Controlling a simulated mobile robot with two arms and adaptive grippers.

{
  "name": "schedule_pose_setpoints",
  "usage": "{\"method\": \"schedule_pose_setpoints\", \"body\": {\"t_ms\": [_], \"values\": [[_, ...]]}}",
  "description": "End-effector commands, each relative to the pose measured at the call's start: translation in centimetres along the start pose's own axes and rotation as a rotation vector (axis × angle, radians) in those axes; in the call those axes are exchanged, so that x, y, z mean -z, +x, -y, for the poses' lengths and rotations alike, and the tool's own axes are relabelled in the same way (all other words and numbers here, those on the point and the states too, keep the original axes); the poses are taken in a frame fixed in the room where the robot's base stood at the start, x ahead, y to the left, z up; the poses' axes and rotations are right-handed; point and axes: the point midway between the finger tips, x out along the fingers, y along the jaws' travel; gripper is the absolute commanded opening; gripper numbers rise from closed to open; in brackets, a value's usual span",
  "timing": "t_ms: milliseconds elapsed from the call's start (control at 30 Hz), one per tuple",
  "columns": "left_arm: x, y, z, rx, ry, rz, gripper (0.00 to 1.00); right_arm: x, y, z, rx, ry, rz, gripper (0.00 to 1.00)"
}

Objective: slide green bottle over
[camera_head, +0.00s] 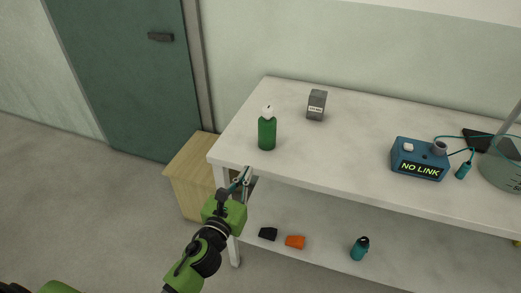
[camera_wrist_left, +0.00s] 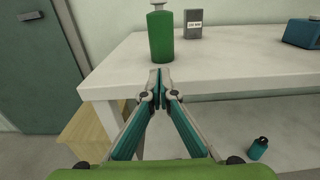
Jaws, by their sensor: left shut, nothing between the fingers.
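The green bottle (camera_head: 267,133) with a white cap stands upright on the white table near its left front part. It also shows in the left wrist view (camera_wrist_left: 160,38), straight beyond the fingertips, with its top cut off. My left gripper (camera_head: 246,172) is at the table's front edge, in front of the bottle and a little to its left in the head view. Its fingertips (camera_wrist_left: 160,74) are together with nothing between them, and they look apart from the bottle. My right gripper is in neither view.
A small grey box (camera_head: 316,105) stands behind the bottle to the right. A blue device reading NO LINK (camera_head: 419,160) is farther right. The white table (camera_head: 325,158) is bare between them. A lower shelf holds a teal bottle (camera_head: 360,249) and an orange item (camera_head: 295,242).

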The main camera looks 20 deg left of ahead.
Motion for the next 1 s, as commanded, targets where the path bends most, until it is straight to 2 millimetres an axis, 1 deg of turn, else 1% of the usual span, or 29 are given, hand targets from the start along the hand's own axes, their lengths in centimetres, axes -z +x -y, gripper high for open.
{"method": "schedule_pose_setpoints", "body": {"t_ms": [33,300,400,500,700,1000], "values": [[-0.2,1.1,0.0,-0.001,-0.001,0.002,0.0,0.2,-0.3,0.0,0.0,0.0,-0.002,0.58],[-0.1,6.4,0.0,-0.001,-0.004,0.0,0.0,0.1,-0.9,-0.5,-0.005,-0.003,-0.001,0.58],[-0.1,8.2,0.1,0.0,-0.006,0.0,0.0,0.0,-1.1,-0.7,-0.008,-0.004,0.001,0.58],[0.0,9.6,0.1,0.0,-0.005,-0.001,0.0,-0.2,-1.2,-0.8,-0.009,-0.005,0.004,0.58],[0.1,11.1,0.0,0.0,-0.005,-0.001,0.0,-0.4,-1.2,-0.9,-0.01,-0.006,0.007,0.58],[0.1,11.3,0.1,0.001,-0.004,-0.002,0.0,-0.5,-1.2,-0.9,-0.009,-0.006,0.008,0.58]]}}
